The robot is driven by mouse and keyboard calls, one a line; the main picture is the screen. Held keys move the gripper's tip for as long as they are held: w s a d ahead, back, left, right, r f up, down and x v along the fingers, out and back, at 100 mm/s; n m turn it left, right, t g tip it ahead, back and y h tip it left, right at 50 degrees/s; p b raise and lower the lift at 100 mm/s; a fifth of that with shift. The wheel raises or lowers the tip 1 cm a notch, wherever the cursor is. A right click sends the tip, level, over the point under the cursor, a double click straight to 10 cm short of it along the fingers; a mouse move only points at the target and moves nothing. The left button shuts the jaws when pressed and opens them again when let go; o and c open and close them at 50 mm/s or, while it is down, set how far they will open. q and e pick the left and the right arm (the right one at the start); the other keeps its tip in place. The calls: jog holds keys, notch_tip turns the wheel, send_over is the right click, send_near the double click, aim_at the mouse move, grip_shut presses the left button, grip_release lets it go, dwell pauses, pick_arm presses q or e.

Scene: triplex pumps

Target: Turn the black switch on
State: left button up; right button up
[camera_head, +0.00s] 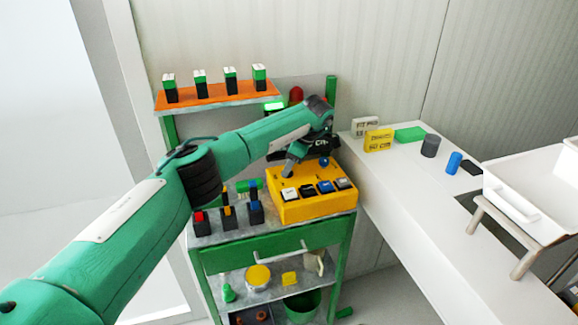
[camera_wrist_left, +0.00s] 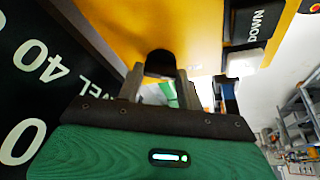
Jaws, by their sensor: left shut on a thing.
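The yellow control box (camera_head: 312,208) stands on top of the green cart, and its yellow panel also fills the top of the left wrist view (camera_wrist_left: 205,35). My left gripper (camera_head: 288,170) reaches down over the box's back left part. In the left wrist view its two fingers (camera_wrist_left: 158,88) close around a small black switch (camera_wrist_left: 160,63) against the yellow panel. In the head view this switch is hidden by the gripper. A blue round knob (camera_head: 324,162) shows beside the gripper. My right gripper is not in view.
White, black, blue and grey rocker buttons (camera_head: 325,187) line the box's front. Small colored-top blocks (camera_head: 227,215) stand left of it. A shelf (camera_head: 215,97) with several green-topped blocks rises behind. A white table (camera_head: 400,190) with blocks and a white bin (camera_head: 530,185) is at right.

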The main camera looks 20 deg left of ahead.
pick_arm(q)
jog(key=o, duration=1)
jog(key=shift+w+d+r, duration=0.1)
jog(key=shift+r, duration=0.2)
jog(key=b+v, duration=0.2)
jog(key=v, duration=1.1)
jog(key=shift+r, duration=0.1)
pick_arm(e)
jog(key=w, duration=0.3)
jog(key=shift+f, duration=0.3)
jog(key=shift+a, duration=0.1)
